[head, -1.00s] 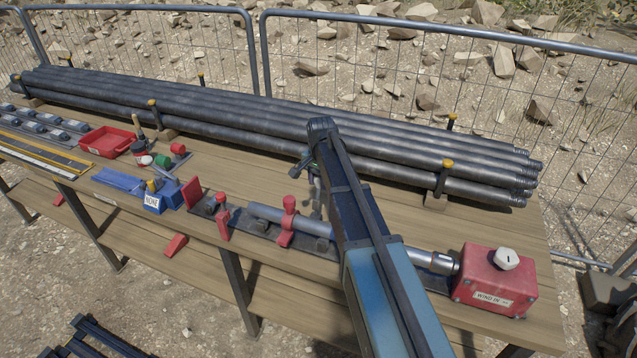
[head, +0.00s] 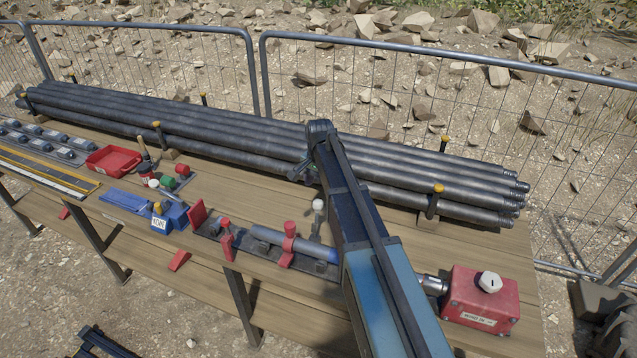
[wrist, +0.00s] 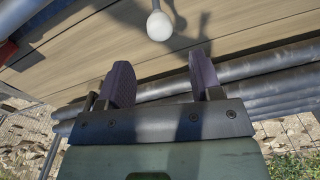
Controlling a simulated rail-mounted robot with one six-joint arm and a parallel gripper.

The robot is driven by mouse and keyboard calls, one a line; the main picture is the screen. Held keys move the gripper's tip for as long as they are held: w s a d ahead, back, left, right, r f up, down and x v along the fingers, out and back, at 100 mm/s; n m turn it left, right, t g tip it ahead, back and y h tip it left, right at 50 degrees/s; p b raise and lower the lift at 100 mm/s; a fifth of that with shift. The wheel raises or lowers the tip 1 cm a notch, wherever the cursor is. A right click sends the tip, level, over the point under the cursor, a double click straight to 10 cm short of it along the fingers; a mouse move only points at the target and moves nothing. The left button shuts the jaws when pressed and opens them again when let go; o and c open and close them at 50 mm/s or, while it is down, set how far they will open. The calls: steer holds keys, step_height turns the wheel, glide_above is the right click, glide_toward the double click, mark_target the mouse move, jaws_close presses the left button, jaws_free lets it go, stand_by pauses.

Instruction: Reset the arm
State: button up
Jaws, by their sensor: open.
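My arm (head: 375,260) reaches up from the bottom of the head view over the bench, with its elbow near the pipe stack. My gripper shows in the wrist view (wrist: 162,82), with two dark, ridged fingers set wide apart and nothing between them. In the head view it is mostly hidden behind my arm. A white round knob (wrist: 159,25) on a thin stem stands beyond the fingertips, apart from them. It also shows beside my arm in the head view (head: 318,205).
Long grey pipes (head: 270,150) lie stacked along the back of the wooden bench (head: 400,228). A red box (head: 480,305) stands at the right. Red clamps (head: 289,245), a blue box (head: 170,217) and a red tray (head: 113,160) are further left. A mesh fence runs behind.

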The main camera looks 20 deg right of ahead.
steer(key=shift+r, duration=0.85)
steer(key=shift+f, duration=0.2)
steer(key=shift+n, duration=0.3)
steer(key=s+a+f+n+b, duration=0.1)
steer(key=s+a+n, duration=0.4)
steer(key=s, duration=0.7)
steer(key=s+a+f+n+b, duration=0.1)
steer(key=s+a+n, duration=0.3)
steer(key=s, duration=0.9)
steer(key=shift+s+a+n, duration=0.3)
steer(key=shift+a+n, duration=0.1)
steer(key=shift+f, duration=0.1)
